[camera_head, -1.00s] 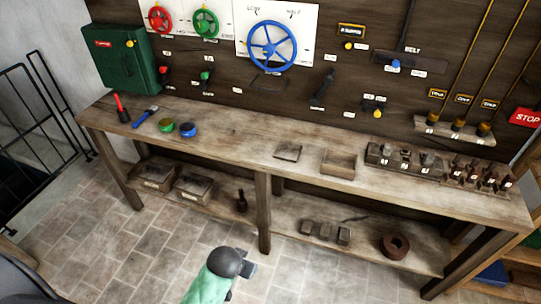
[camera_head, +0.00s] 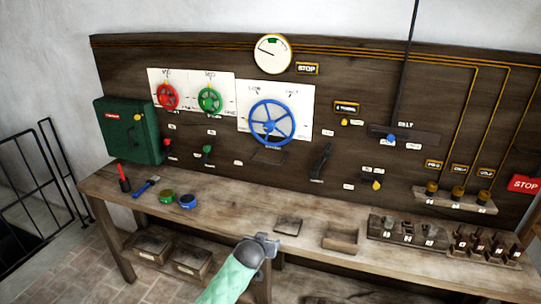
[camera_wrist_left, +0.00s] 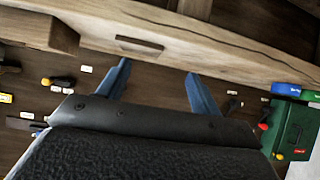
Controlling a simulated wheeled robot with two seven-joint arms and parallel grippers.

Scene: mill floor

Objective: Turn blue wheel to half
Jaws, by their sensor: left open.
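The blue wheel (camera_head: 272,122) is a large spoked handwheel on a white plate (camera_head: 304,126) in the middle of the dark wooden panel. Small labels are written above it, too small to read surely. My left gripper (camera_head: 268,243) is in front of the bench's front edge, below and well short of the wheel, touching nothing that I can see. In the left wrist view its two blue fingers (camera_wrist_left: 158,82) are spread apart and empty. The wheel does not show in that view. My right gripper is not in view.
A red wheel (camera_head: 167,97) and a green wheel (camera_head: 210,99) are left of the blue one. A round gauge (camera_head: 272,54) is above. The wooden bench (camera_head: 237,205) juts out below the panel, with small tins and tools at left and blocks at right.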

